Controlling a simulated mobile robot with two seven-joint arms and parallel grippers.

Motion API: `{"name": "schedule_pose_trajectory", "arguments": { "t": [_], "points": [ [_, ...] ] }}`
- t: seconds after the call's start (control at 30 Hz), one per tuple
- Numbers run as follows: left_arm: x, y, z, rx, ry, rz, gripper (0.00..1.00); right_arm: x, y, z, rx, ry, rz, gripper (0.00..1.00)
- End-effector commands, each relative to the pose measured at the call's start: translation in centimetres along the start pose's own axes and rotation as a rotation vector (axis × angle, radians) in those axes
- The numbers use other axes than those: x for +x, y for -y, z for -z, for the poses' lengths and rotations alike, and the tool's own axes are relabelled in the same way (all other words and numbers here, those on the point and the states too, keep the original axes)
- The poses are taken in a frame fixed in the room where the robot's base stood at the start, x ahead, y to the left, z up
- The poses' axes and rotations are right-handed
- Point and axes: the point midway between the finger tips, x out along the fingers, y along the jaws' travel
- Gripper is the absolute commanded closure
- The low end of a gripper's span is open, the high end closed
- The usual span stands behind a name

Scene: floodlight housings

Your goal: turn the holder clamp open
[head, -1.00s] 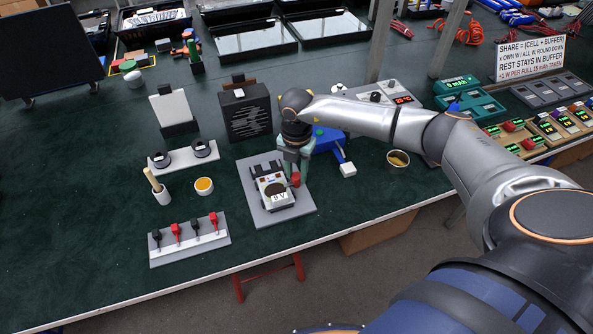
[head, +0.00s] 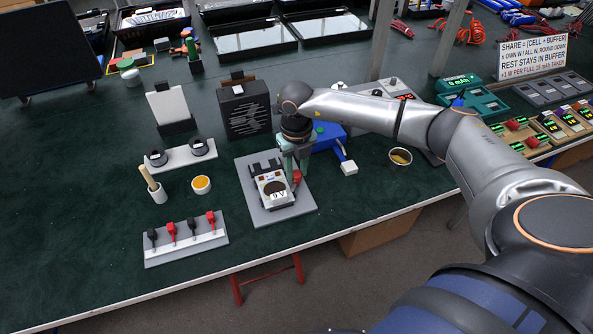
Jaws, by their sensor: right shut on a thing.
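The holder (head: 272,188) is a pale block with a dark round spot and a "9 V" label, on a grey base plate (head: 257,216) near the table's front edge. A red clamp lever (head: 297,177) is at the holder's right side. My right gripper (head: 296,172) reaches down from above at that side, shut on the red clamp lever. Its fingers partly cover the lever, so the lever's exact angle is hard to tell. My left gripper is not in view.
A rack with red and black plugs (head: 186,241) stands left of the plate. A cup of orange stuff (head: 201,185) and a cup with a brush (head: 153,186) stand nearby. A blue device (head: 330,137) is behind my gripper. A metal bowl (head: 400,157) is to the right.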

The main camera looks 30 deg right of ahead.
Motion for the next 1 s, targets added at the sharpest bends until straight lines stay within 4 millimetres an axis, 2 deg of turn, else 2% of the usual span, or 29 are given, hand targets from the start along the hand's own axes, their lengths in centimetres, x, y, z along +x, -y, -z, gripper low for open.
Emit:
{"name": "schedule_pose_trajectory", "arguments": {
  "t": [0.53, 1.0],
  "points": [
    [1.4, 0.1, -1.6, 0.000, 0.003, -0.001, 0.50, 0.0, 0.0, -0.1, -0.482, 0.004, 0.000, 1.00],
    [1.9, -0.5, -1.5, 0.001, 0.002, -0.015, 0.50, -0.1, 0.0, -0.1, -0.678, 0.004, 0.001, 1.00]
  ]
}}
